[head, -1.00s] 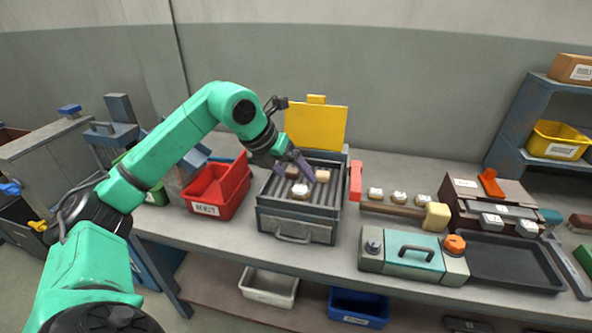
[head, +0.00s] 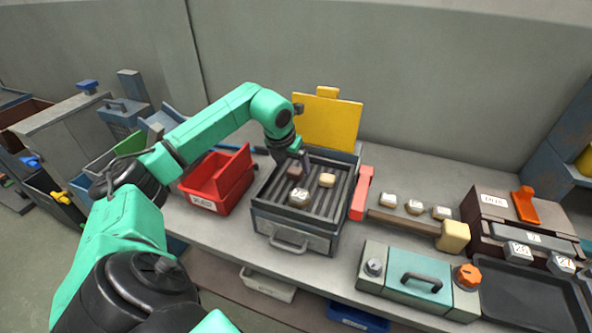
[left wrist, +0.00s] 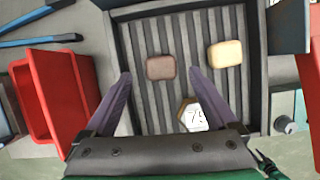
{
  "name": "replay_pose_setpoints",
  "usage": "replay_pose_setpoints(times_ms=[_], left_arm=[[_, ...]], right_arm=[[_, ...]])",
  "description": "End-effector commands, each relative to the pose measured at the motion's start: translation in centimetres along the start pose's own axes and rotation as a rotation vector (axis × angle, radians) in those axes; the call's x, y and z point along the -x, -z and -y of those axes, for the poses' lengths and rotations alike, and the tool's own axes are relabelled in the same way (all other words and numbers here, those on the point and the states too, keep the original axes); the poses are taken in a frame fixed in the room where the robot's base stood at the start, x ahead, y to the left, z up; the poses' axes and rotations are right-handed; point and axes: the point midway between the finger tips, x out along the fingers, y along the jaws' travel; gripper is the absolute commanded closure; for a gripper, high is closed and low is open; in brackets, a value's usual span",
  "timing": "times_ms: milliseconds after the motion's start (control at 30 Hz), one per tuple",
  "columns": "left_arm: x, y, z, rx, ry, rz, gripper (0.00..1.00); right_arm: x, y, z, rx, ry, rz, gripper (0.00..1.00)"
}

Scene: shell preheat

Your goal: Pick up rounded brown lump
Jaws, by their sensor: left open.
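The rounded brown lump (head: 294,171) lies on the ribbed floor of the grey open tray (head: 292,239), toward its back left. In the left wrist view the brown lump (left wrist: 160,67) shows between and just beyond my two purple fingertips. My left gripper (head: 302,158) is open and empty above the tray. In the left wrist view the left gripper (left wrist: 160,76) has its fingers wide apart, one on each side of the lump; I cannot tell the height gap. My right gripper is not in view.
A pale yellow lump (head: 327,180) and a labelled tan lump (head: 299,197) share the tray. A yellow lid (head: 326,122) stands up behind it. A red bin (head: 217,181) is left of it, and a red handle (head: 361,190) right. Several labelled blocks lie further right.

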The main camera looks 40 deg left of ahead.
Motion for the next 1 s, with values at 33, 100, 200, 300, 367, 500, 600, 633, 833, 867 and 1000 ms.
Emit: replay_pose_setpoints(times_ms=[33,100,200,300,367,500,600,633,833,867,1000], left_arm=[[-0.4,-0.2,0.2,0.001,0.004,-0.006,0.09],[-2.0,-0.2,0.3,0.001,0.003,-0.005,0.09],[-3.3,-0.2,0.3,-0.002,0.001,-0.003,0.09],[-3.6,-0.1,0.2,-0.003,-0.001,-0.001,0.09],[-3.6,-0.1,0.2,-0.003,-0.001,-0.001,0.09],[-3.6,-0.1,0.2,-0.002,-0.001,-0.001,0.47],[-3.6,-0.1,0.2,-0.002,-0.001,-0.001,0.85],[-3.6,-0.1,0.2,-0.002,-0.001,-0.001,0.97],[-3.5,-0.2,0.2,-0.002,0.0,0.0,1.0],[-3.5,-0.2,0.2,-0.002,0.0,0.0,1.0],[-2.9,-0.5,0.2,-0.002,0.001,0.003,1.0]], right_arm=[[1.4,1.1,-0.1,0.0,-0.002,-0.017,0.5],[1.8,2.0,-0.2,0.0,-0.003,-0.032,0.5],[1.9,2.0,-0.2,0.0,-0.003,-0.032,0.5],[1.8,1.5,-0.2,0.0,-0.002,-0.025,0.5],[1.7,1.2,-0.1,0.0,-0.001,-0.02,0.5],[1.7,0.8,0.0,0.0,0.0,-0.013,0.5],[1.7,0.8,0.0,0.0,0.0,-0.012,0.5],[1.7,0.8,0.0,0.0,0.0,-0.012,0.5],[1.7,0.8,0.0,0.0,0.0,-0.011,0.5],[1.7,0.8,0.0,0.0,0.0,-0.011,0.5],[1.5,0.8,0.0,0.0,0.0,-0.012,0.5]])
